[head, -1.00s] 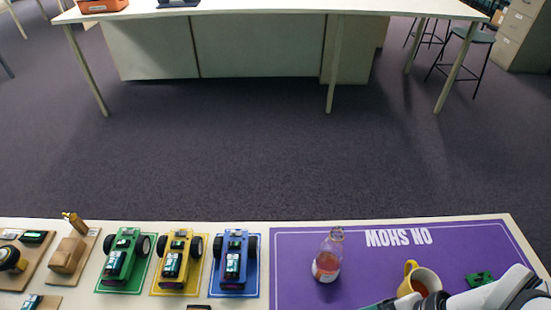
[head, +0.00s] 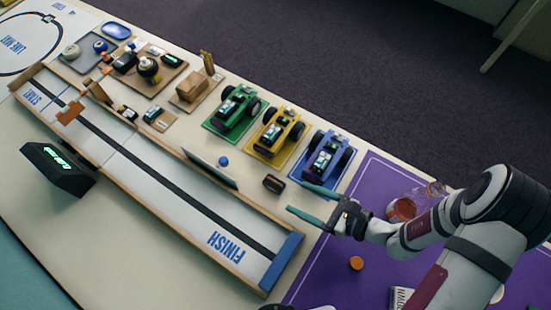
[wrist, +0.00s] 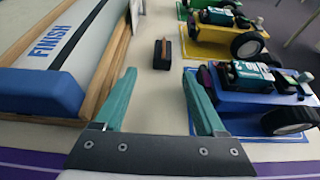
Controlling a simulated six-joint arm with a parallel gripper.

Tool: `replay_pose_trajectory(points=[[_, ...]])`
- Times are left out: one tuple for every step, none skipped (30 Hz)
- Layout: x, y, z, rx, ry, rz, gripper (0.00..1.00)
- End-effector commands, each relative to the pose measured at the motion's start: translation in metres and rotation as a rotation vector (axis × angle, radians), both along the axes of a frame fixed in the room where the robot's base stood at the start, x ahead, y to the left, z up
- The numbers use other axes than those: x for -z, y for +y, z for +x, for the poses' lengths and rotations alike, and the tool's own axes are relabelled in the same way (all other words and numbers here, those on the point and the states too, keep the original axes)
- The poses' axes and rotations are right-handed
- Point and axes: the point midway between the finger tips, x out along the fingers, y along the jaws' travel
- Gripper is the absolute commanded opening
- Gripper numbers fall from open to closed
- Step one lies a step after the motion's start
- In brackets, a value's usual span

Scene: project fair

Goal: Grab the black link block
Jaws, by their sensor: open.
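The small black link block (head: 273,184) lies on the pale table between the track's finish end and the blue car. In the wrist view the block (wrist: 162,54) shows a brown strip on top and sits ahead of the gap between my fingers. My gripper (head: 299,199) is open, with two green fingers pointing toward the block. In the wrist view my gripper (wrist: 159,74) has nothing between its fingers, and the block appears beyond the fingertips, not touching them.
The walled track (head: 232,248) runs along one side of the block. The blue car (head: 325,160), yellow car (head: 275,135) and green car (head: 235,113) line the other side. A thin upright panel (head: 210,168) and blue ball (head: 223,161) are near. A bottle (head: 402,209) stands behind my arm.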

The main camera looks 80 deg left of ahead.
Motion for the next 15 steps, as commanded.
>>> replay_pose_trajectory(points=[[0.002, 0.004, -0.005, -0.002, 0.001, -0.001, 0.72], [0.003, 0.006, -0.006, -0.002, 0.0, 0.0, 0.72], [0.004, 0.008, -0.008, -0.001, 0.0, 0.0, 0.72], [0.005, 0.009, -0.01, -0.002, -0.001, 0.001, 0.72], [0.006, 0.012, -0.012, -0.003, -0.001, 0.001, 0.72], [0.007, 0.017, -0.016, -0.004, 0.0, 0.0, 0.72], [0.008, 0.022, -0.021, -0.004, 0.0, 0.0, 0.72], [0.01, 0.027, -0.025, -0.005, 0.0, 0.0, 0.72], [0.011, 0.034, -0.03, -0.004, 0.0, 0.0, 0.72], [0.013, 0.037, -0.033, -0.005, -0.001, -0.001, 0.72], [0.015, 0.041, -0.036, -0.004, 0.0, -0.001, 0.72], [0.017, 0.044, -0.04, -0.004, 0.0, -0.001, 0.72], [0.018, 0.046, -0.041, -0.002, 0.0, -0.001, 0.72], [0.019, 0.047, -0.042, -0.002, -0.001, -0.002, 0.72], [0.019, 0.048, -0.043, -0.001, -0.001, -0.002, 0.72]])
